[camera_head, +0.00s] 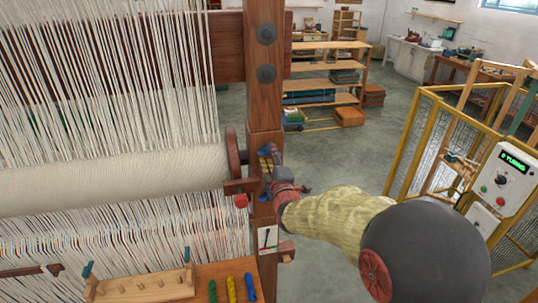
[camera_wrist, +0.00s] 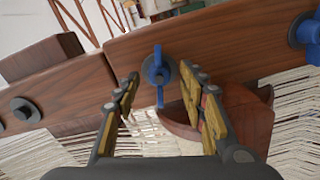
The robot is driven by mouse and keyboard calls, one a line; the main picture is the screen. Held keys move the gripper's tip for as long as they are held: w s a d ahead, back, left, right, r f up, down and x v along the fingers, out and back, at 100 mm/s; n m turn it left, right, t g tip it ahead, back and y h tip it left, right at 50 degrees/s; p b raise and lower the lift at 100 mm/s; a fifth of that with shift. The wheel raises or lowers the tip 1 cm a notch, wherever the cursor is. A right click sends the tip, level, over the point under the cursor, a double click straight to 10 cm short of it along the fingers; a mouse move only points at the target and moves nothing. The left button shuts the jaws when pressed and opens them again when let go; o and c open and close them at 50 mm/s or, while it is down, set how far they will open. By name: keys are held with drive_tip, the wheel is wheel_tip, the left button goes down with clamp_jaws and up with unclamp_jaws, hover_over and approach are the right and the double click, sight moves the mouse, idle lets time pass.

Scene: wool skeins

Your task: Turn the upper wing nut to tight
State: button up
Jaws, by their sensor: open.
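A blue wing nut (camera_wrist: 158,72) sits on a dark washer on the wooden post (camera_wrist: 215,38) in the wrist view. Its wings stand nearly upright in that picture, across the post's length. It appears to be the upper one, as a second blue wing nut (camera_wrist: 306,32) lies further right along the post, away from the grey bolt. My gripper (camera_wrist: 162,82) is open, its yellow-padded fingers on either side of the first nut, with visible gaps. I cannot tell exact depth. In the head view my gripper (camera_head: 270,165) is at the post, and largely hides the nut.
The loom's cloth roll (camera_head: 110,178) and white warp threads (camera_head: 100,80) lie left of the post. A red knob (camera_head: 241,201) and a small card (camera_head: 268,240) are close by. A yellow mesh cage (camera_head: 420,140) stands at right. Floor between is clear.

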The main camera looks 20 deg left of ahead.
drive_tip(key=shift+w+a, duration=0.1)
drive_tip(key=shift+w, duration=0.05)
drive_tip(key=shift+c, duration=0.6)
clamp_jaws()
